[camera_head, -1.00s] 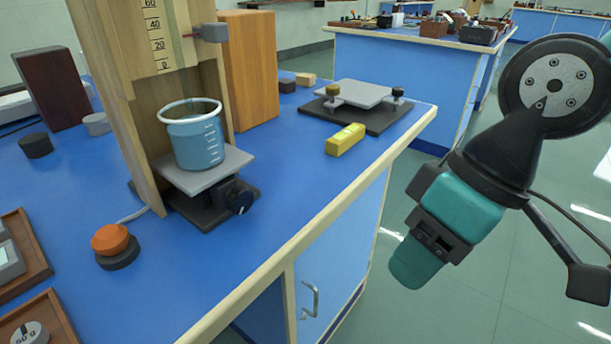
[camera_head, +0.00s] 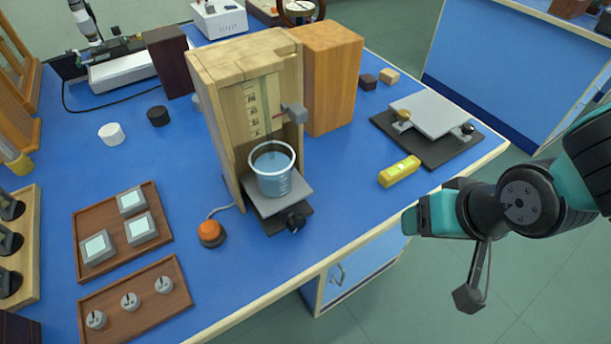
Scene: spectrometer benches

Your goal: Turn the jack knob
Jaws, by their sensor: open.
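The jack (camera_head: 262,224) is a small stand with a grey top plate at the front of a tall wooden frame. Its black round knob (camera_head: 296,222) sticks out on the right front side, toward the bench edge. A glass beaker (camera_head: 270,179) of blue liquid stands upright on the plate. My gripper (camera_head: 412,221) is open, with teal fingers, to the right of the knob and apart from it. It is out past the bench's front edge and points left. Nothing shows between its fingers.
An orange button (camera_head: 211,232) sits left of the jack. A yellow block (camera_head: 399,171) and a second plate stand (camera_head: 433,114) lie to the right. The wooden frame (camera_head: 223,122) and an orange-brown block (camera_head: 330,72) rise behind. Bench surface is clear between the knob and yellow block.

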